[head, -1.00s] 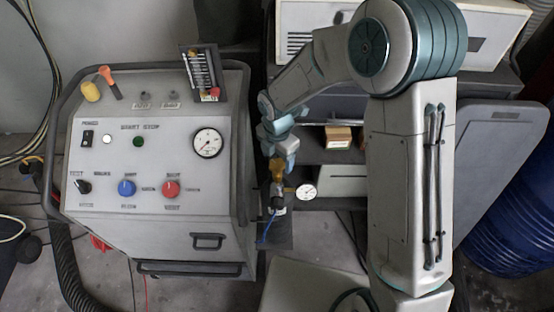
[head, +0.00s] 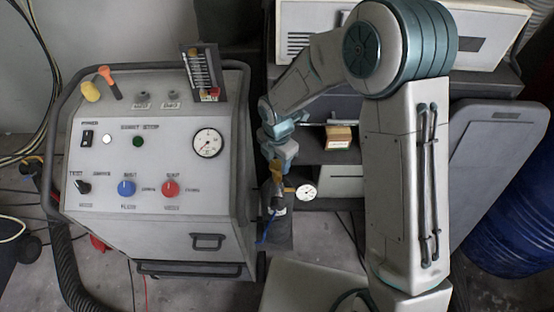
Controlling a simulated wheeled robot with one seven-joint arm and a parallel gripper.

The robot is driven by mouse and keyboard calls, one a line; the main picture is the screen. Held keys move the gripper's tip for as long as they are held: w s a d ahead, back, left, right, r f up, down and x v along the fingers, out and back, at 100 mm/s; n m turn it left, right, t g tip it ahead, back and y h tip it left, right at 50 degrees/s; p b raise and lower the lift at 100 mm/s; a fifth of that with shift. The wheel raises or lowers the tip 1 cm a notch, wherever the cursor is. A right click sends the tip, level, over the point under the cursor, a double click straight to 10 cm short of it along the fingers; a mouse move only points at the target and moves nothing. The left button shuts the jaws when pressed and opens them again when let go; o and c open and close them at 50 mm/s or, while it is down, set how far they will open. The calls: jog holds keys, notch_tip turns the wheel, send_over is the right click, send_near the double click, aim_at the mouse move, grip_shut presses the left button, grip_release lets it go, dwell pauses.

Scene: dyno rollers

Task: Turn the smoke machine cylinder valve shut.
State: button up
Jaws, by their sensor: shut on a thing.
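The smoke machine (head: 160,225) stands at the left with its sloped control panel facing up. Just right of it is the cylinder's brass valve (head: 277,181), with a small round white gauge (head: 306,193) on its right side and a dark body below. My gripper (head: 277,165) reaches down from above and is shut on the top of the valve. The valve's handle is mostly hidden by my gripper and wrist, so its turn angle cannot be read.
A dark shelf (head: 350,157) with a small cardboard box (head: 339,137) stands behind the valve. A blue barrel (head: 515,225) and a grey panel (head: 490,165) are at the right. A thin blue hose (head: 265,232) hangs close to the valve, beside the machine.

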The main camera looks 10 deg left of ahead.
aim_at(278, 164)
jog(key=m+b, duration=0.1)
jog(key=m, duration=0.3)
jog(key=shift+m+b, duration=0.95)
jog(key=shift+m, duration=1.45)
jog(key=o, duration=1)
notch_tip(278, 164, up, 14)
jog(key=shift+f+p, duration=0.1)
jog(key=shift+p, duration=0.35)
